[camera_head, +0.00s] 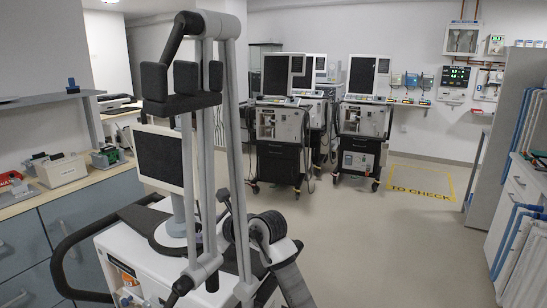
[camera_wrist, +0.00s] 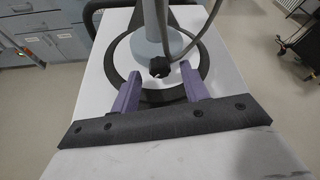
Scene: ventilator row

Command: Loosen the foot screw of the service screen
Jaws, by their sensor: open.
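In the wrist view my gripper (camera_wrist: 160,73) is open, with one purple finger on each side of a dark lobed knob, the foot screw (camera_wrist: 160,67). Clear gaps show between the knob and both fingers. I cannot tell whether the knob lies between the tips or just beyond them. The knob sits low on the front of a grey column (camera_wrist: 152,28), on a round foot with a dark ring (camera_wrist: 116,53). In the head view the service screen (camera_head: 160,156) stands upright on this column above a white cart top. The screw and gripper cannot be made out there.
Grey poles with black joints (camera_head: 207,150) rise in front of the screen in the head view. A bench (camera_head: 75,188) with small devices is at left. Ventilators (camera_head: 279,135) stand behind, near a yellow floor marking (camera_head: 420,192). Open floor lies right of the cart.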

